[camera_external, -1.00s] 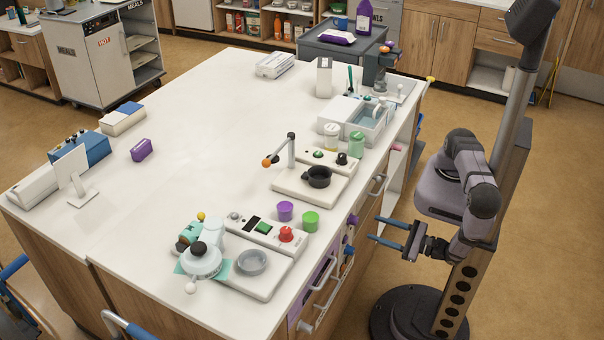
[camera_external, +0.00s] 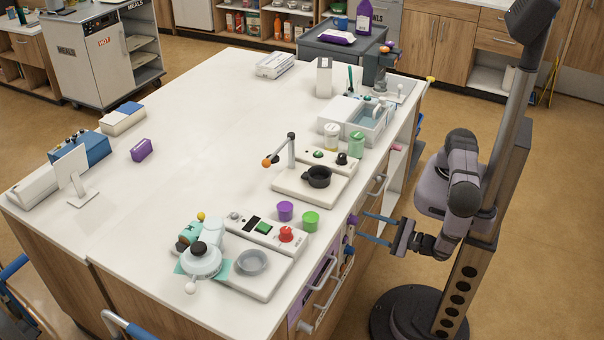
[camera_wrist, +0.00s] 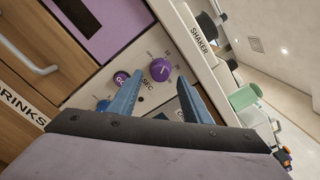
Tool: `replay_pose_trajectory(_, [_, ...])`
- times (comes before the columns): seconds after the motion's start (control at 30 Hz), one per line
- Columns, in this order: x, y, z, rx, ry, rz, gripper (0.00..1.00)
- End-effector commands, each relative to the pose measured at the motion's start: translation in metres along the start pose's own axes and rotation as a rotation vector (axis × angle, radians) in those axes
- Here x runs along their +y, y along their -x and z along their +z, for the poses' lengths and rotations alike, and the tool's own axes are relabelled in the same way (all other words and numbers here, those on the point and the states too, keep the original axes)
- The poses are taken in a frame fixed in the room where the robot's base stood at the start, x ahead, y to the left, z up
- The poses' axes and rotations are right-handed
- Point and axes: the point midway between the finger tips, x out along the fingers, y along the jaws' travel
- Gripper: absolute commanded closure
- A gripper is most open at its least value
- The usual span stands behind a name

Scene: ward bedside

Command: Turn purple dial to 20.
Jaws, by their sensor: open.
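The purple dial (camera_wrist: 160,69) sits on the pale front panel in the wrist view, with a light pointer mark on its face and small printing around it. In the external view my gripper (camera_external: 364,224) points at the panel from the right. I cannot tell whether the fingers touch the dial.
A purple GO button (camera_wrist: 121,79) and a blue knob (camera_wrist: 102,105) lie left of the dial in the wrist view. Drawer handles (camera_external: 325,275) stick out along the counter front. Purple (camera_external: 285,210) and green (camera_external: 311,221) cups stand on the countertop above.

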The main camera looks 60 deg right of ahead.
Motion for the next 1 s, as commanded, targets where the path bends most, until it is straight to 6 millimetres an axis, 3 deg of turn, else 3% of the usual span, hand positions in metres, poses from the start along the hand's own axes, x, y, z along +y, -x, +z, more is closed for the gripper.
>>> replay_pose_trajectory(0.3, [-0.001, -0.027, -0.001, 0.002, 0.000, -0.001, 0.56])
replay_pose_trajectory(0.77, [0.000, -0.033, 0.000, 0.000, -0.001, 0.001, 0.56])
replay_pose_trajectory(0.93, [0.000, -0.033, 0.000, 0.000, -0.001, 0.001, 0.94])
replay_pose_trajectory(1.0, [0.000, -0.033, 0.000, 0.000, -0.001, 0.001, 0.97])
